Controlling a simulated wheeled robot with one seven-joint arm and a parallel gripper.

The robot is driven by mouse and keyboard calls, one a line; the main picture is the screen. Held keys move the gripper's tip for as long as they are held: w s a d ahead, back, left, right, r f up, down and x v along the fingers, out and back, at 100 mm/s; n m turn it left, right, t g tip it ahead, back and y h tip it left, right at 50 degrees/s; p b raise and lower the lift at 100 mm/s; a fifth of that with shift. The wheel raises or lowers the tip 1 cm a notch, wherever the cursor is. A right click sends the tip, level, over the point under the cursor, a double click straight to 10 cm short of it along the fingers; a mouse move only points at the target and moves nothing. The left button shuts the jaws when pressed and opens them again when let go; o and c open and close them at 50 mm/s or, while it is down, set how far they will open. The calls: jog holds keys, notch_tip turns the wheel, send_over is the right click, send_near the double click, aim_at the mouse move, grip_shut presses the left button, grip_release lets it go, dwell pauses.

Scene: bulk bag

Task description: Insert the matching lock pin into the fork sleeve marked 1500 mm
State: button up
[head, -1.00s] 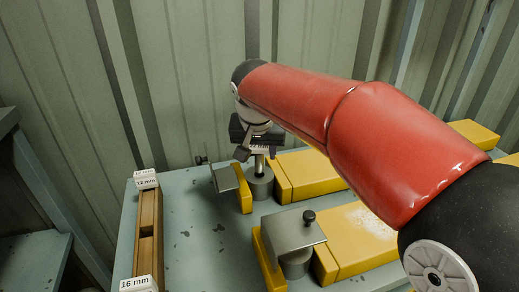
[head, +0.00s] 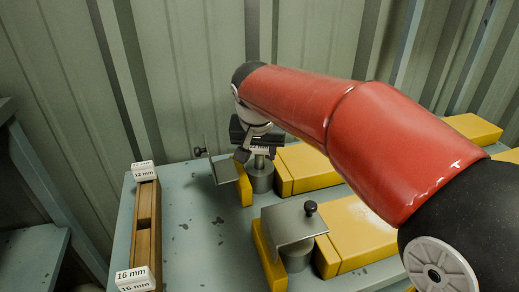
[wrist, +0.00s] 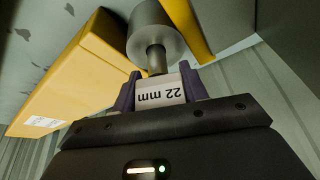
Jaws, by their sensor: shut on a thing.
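My gripper (head: 256,144) is shut on a lock pin with a white tag. In the wrist view my gripper's purple fingers (wrist: 159,88) hold the tag (wrist: 161,92), which reads "22 mm" upside down. The pin's grey shaft (wrist: 156,60) points to the grey cylindrical sleeve (wrist: 153,30) and meets its end. In the head view this sleeve (head: 261,180) stands on the bench beside a yellow fork block (head: 302,166), below my gripper. The shaft looks partly in the sleeve, but its depth is hidden. No 1500 mm marking is readable; a white label (wrist: 42,122) on the yellow block is too small to read.
A grey plate with a dark knob (head: 288,223) covers part of a nearer sleeve (head: 297,259). Another plate (head: 222,170) stands left of my gripper. A wooden rack (head: 145,235) with 12 mm and 16 mm tags lies at left. The corrugated wall (head: 190,70) is close behind.

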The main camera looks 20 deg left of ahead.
aim_at(259, 148)
jog(key=shift+f+b, duration=0.4)
jog(key=shift+f, duration=0.2)
jog(key=o, duration=1.2)
jog(key=v, duration=0.7)
jog(key=shift+r+p, duration=0.4)
jog(key=shift+p, duration=0.05)
jog(key=shift+s, duration=0.2)
